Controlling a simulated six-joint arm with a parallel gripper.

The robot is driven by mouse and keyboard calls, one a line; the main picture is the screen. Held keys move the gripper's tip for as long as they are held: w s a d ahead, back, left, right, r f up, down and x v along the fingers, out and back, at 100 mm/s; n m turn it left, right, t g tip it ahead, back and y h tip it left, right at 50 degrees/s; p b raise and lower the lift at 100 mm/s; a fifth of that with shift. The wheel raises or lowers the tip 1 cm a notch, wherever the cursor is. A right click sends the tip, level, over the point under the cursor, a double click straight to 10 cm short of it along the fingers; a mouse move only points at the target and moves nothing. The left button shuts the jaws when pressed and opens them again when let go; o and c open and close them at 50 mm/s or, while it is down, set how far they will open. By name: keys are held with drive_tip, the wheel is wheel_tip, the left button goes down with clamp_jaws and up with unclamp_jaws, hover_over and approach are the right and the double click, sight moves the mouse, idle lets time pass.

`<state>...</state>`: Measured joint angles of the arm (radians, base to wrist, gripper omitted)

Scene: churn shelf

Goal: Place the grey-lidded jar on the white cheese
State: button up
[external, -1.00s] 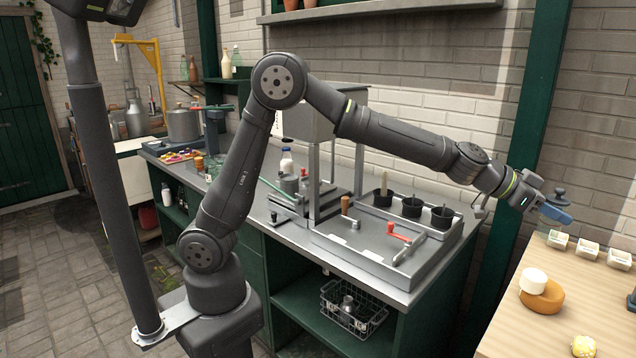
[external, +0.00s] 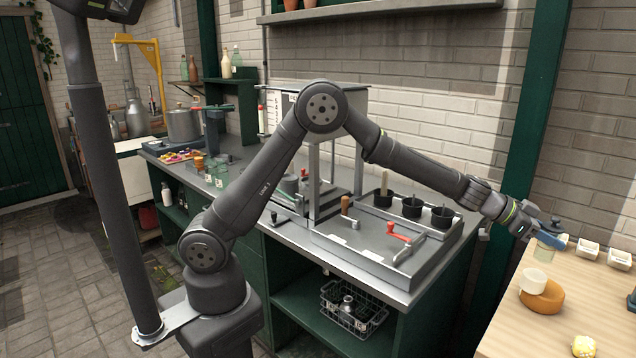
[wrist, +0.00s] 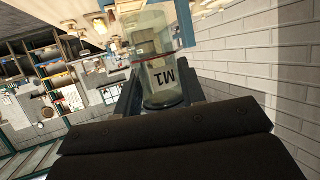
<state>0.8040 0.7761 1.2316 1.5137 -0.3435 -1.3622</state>
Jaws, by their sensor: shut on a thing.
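My gripper (external: 546,238) is at the right, above the back left part of the wooden table, shut on a clear glass jar. The jar (external: 545,253) shows pale green just under the jaws. The white cheese (external: 534,279) is a small white round piece. It seems to rest on a larger orange cheese (external: 541,299). The jar is above and behind both cheeses in the picture, apart from them.
Small white dishes (external: 588,249) stand along the table's back edge, near my gripper. A yellow item (external: 583,346) lies at the table's front. The wooden table (external: 510,335) is mostly bare. Left of it is a grey counter with a tray (external: 350,257) and black cups (external: 412,208).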

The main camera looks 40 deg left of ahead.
sight(537, 246)
drive_tip(key=shift+w+f, duration=0.15)
drive_tip(key=shift+f, duration=1.95)
drive_tip(key=shift+f, duration=0.15)
drive_tip(key=o, duration=1.1)
drive_tip(key=shift+c, duration=0.2)
drive_tip(key=shift+a+r, duration=0.15)
drive_tip(key=shift+r, duration=0.1)
drive_tip(key=v, duration=1.1)
drive_tip(key=shift+a+r, duration=0.2)
drive_tip(key=shift+a, duration=0.1)
drive_tip(key=shift+d, duration=0.1)
